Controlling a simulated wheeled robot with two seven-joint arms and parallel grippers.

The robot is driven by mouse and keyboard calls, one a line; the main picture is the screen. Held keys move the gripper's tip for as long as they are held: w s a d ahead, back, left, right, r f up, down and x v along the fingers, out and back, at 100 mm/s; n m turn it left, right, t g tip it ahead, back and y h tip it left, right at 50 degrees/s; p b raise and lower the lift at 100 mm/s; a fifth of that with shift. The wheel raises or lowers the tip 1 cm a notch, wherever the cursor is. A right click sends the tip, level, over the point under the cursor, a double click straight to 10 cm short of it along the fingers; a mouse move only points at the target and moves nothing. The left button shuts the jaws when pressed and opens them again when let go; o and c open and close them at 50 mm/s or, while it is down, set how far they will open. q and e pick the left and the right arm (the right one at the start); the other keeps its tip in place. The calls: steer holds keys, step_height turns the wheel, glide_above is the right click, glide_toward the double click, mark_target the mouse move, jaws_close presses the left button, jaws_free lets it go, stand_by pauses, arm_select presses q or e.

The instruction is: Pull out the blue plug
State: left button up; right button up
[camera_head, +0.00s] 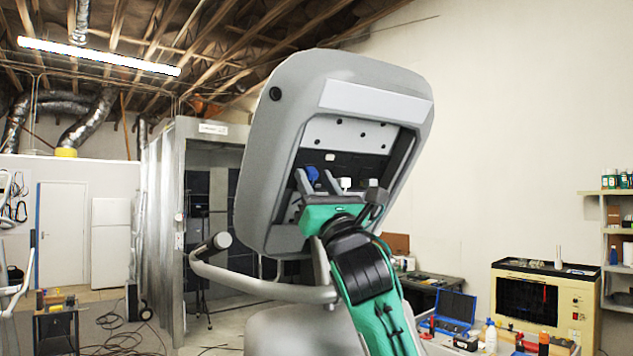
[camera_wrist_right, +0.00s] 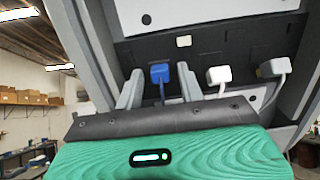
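The blue plug (camera_head: 312,173) sits in the dark recessed panel on the back of the tilted grey console (camera_head: 262,150). In the right wrist view the blue plug (camera_wrist_right: 160,73) has a blue cable hanging down from it. My right gripper (camera_head: 317,183) reaches up into the recess from below. In the wrist view its two fingers (camera_wrist_right: 159,84) stand one on each side of the blue plug, open, with a visible gap on both sides. The fingertips are about level with the plug; their exact depth is unclear. My left gripper is not in view.
Two white plugs (camera_wrist_right: 219,75) with white cables sit to the right of the blue plug, the nearer one close to the right finger. The recess has side walls. A handlebar (camera_head: 260,288) curves below the console at left. A workbench (camera_head: 430,290) stands behind at right.

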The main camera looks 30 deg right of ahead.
jaws_close()
steer(key=shift+f, duration=0.1)
steer(key=shift+b+v, duration=0.4)
steer(key=shift+v, duration=0.4)
steer(key=shift+a, duration=0.1)
steer(key=shift+c, duration=0.3)
jaws_free()
steer(key=shift+o, duration=1.2)
steer(key=shift+s, duration=0.1)
